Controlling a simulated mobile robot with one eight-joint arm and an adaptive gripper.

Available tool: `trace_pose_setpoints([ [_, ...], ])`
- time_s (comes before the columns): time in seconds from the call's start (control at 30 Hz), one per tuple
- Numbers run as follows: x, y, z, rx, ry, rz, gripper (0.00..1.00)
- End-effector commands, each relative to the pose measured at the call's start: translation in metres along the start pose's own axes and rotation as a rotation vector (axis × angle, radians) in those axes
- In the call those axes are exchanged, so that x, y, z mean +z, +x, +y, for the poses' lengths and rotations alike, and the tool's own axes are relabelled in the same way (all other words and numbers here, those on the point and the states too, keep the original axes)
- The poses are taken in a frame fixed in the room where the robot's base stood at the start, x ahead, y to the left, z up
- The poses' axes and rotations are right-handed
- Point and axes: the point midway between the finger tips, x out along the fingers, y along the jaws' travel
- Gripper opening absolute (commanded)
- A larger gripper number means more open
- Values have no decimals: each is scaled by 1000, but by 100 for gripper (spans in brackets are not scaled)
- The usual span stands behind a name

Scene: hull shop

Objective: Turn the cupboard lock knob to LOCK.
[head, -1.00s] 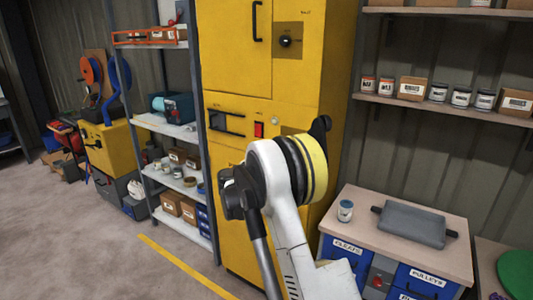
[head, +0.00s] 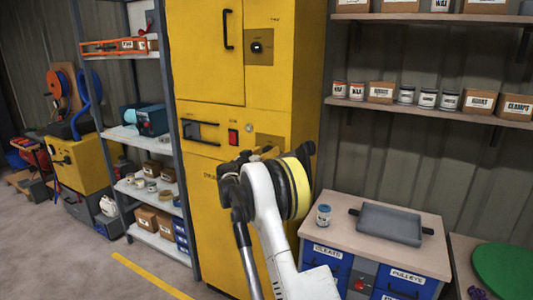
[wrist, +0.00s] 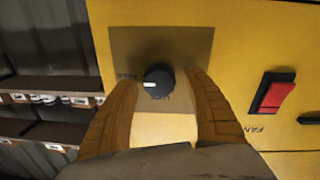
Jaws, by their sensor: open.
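In the wrist view a round dark knob (wrist: 159,82) with a white pointer mark sits on a dull plate on the yellow cupboard (wrist: 235,30). The mark points left in that view. Lettering by the knob is too small to read. My gripper (wrist: 160,77) is open, with one brown finger on each side of the knob; contact is not visible. In the head view my arm hides the fingers and this knob; part of a lower plate (head: 268,140) shows on the yellow cupboard (head: 205,205). Another dark knob (head: 256,47) is higher up. I cannot tell which is labelled as the lock.
A red rocker switch (wrist: 273,95) is right of the knob in the wrist view; it also shows in the head view (head: 233,137). A grey shelf rack (head: 125,135) stands left of the cupboard. A workbench (head: 425,258) with a grey tray (head: 390,222) stands right.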

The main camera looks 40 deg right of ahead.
Motion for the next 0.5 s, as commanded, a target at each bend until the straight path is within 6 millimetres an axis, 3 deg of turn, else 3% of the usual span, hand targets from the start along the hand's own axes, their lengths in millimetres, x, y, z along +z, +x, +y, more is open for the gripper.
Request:
trace_pose_setpoints([
  [0.07, 0, 0, 0, 0, 0, 0, 53],
  [0.2, 0, 0, 0, 0, 0, 0, 10],
  [0.23, 0, 0, 0, 0, 0, 0, 4],
  [0.5, 0, 0, 0, 0, -3, 0, 4],
])
